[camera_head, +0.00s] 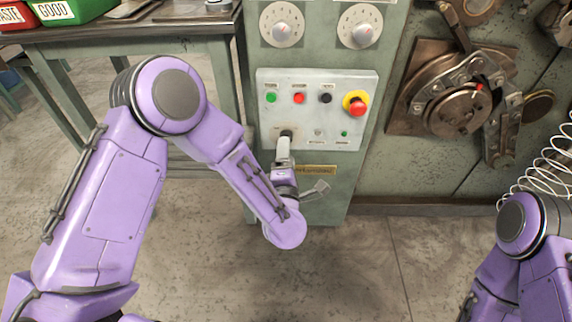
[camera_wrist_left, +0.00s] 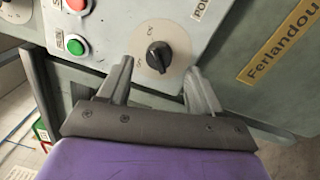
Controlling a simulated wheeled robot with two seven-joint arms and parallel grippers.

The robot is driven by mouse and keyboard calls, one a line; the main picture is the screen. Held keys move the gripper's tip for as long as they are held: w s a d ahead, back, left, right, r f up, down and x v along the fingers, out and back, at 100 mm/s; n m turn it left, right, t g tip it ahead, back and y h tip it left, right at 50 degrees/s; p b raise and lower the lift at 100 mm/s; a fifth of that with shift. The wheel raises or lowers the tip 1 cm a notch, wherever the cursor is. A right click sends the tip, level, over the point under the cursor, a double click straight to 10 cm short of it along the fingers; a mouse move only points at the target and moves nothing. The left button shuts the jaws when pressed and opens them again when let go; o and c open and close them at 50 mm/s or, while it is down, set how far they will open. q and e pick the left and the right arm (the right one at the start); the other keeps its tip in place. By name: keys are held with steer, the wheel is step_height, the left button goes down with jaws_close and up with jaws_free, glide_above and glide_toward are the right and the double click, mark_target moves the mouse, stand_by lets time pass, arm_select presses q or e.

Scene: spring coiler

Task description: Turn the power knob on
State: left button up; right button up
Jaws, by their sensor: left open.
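The power knob is a black rotary knob (camera_wrist_left: 158,57) on a round pale plate at the lower left of the control panel (camera_head: 352,90). The plate's lettering is too small to read surely. In the head view the knob is mostly hidden behind my left gripper (camera_head: 285,145). In the left wrist view my left gripper (camera_wrist_left: 160,68) is open. Its two fingers stand on either side of the knob, with gaps on both sides. I cannot tell how far the tips are from the panel. My right arm (camera_head: 530,260) shows at the lower right; its gripper is out of view.
The panel carries a green button (camera_head: 271,98), a red button (camera_head: 299,98), a black switch (camera_head: 325,98) and a red emergency stop (camera_head: 357,106) on yellow. Two dials sit above. The coiling mechanism (camera_head: 460,105) and a wire coil are at right; a workbench (camera_head: 130,30) is at left.

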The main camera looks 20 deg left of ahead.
arm_select(q)
steer(key=v, duration=0.6)
steer(key=shift+s, duration=0.25)
steer(key=s+a+f+m+g+h, duration=0.2)
steer(key=s+f+m+g, duration=0.2)
steer(key=f+m, duration=0.4)
steer(key=s+a+f+m+g+h, duration=0.2)
steer(key=s+a+f+m+g, duration=0.15)
steer(key=f+m, duration=0.45)
steer(key=s+a+f+g+y, duration=0.1)
steer(key=s+a+f+g, duration=0.35)
steer(key=s, duration=0.55)
steer(key=s+a+f+g+y, duration=0.1)
steer(key=s+a+f+g, duration=0.2)
steer(key=s+a+f, duration=0.45)
step_height(320, 180, up, 23)
steer(key=s+d+p, duration=0.1)
steer(key=p, duration=2.1)
steer(key=shift+s+d, duration=0.15)
steer(key=shift+s, duration=0.25)
